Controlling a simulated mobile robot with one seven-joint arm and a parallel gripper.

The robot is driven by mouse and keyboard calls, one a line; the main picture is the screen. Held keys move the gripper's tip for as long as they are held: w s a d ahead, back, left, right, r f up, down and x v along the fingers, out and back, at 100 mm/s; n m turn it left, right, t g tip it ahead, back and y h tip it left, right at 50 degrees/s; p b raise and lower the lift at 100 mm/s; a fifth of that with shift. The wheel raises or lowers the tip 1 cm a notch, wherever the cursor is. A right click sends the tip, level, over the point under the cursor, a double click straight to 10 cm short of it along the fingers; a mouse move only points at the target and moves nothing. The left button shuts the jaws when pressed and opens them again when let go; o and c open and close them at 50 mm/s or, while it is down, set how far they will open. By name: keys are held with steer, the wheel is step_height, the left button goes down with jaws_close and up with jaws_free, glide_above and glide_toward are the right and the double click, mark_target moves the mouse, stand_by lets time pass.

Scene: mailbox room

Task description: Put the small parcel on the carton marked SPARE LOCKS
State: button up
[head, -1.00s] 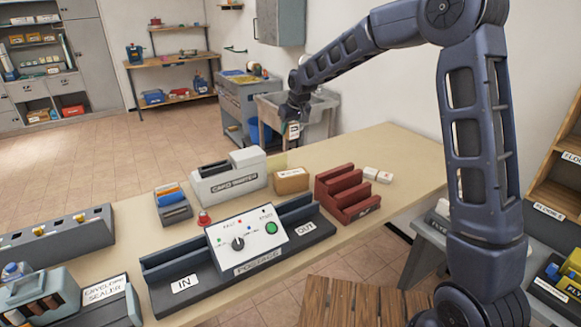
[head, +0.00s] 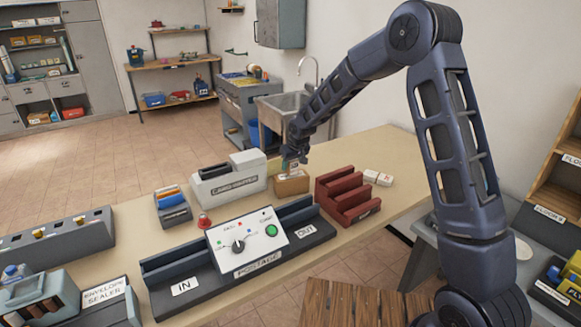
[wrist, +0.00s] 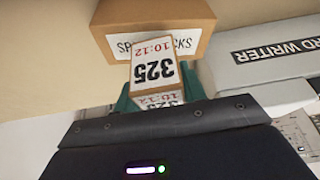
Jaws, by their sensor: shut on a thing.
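The small parcel, light brown with a white label reading 325 and 10:12, is between my gripper's green fingers in the wrist view (wrist: 153,67). My gripper (head: 293,160) is shut on it, with the arm reaching down from above. The carton marked SPARE LOCKS (head: 291,186) is a brown box on the table; in the wrist view (wrist: 150,18) the parcel covers the middle of its label. In the head view the parcel is at the carton's top, and I cannot tell whether they touch.
The card writer (head: 229,182) stands close left of the carton. A dark red stepped rack (head: 345,196) stands to its right, with small white boxes (head: 378,178) beyond. The postage machine (head: 247,238) is in front. Bare table (head: 390,150) lies at the back right.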

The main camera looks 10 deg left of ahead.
steer(key=shift+f, duration=0.55)
steer(key=o, duration=1)
steer(key=shift+f, duration=0.15)
steer(key=v, duration=1.2)
steer(key=shift+r, duration=0.2)
